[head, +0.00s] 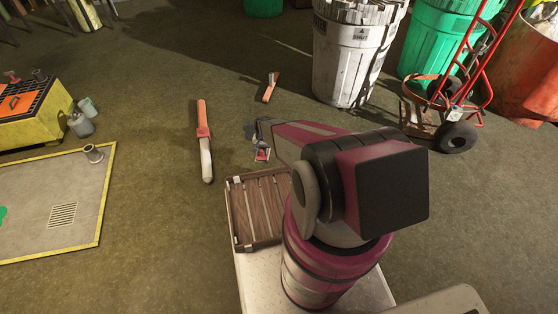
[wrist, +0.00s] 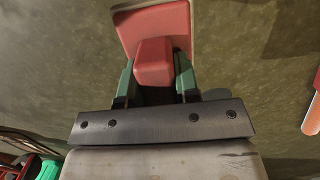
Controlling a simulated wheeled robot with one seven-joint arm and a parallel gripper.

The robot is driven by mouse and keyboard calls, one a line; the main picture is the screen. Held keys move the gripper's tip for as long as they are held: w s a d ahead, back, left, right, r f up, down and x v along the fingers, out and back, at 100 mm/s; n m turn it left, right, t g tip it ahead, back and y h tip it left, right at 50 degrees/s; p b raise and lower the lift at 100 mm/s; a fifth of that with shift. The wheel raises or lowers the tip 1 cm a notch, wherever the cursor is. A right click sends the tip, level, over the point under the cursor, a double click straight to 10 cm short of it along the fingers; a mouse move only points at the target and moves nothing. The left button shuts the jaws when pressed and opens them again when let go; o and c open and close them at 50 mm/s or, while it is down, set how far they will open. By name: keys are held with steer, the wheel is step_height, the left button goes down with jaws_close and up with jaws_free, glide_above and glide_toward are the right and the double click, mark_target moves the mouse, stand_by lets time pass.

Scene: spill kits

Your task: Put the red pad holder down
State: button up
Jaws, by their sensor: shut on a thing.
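The red pad holder (wrist: 154,22) is a flat red plate with a raised red block. In the wrist view my gripper (wrist: 154,78) has its two green fingers on either side of that block, shut on it. In the head view only a small red part of the holder (head: 262,155) shows at the tip of my gripper (head: 260,146), past the wooden crate. My arm hides some of the area around it. I cannot tell whether the holder touches the floor.
A slatted wooden crate (head: 233,208) is close in front. An orange-and-white rod (head: 204,140) lies left of my gripper, and a small orange-handled tool (head: 270,86) lies beyond. A white bin (head: 350,50) and red hand truck (head: 470,60) stand behind. Bare floor surrounds the holder.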

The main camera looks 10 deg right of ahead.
steer(key=shift+s+f, duration=0.1)
steer(key=shift+f, duration=0.4)
steer(key=shift+d+f, duration=0.25)
steer(key=shift+f, duration=0.1)
steer(key=w+d+f, duration=0.1)
steer(key=d+f, duration=0.1)
steer(key=d, duration=0.1)
steer(key=w+d+f, duration=0.2)
steer(key=d, duration=0.1)
steer(key=w+d+f, duration=0.2)
steer(key=d, duration=0.2)
steer(key=shift+f, duration=2.25)
steer(key=shift+f, duration=0.15)
steer(key=o, duration=0.8)
steer(key=shift+o, duration=0.2)
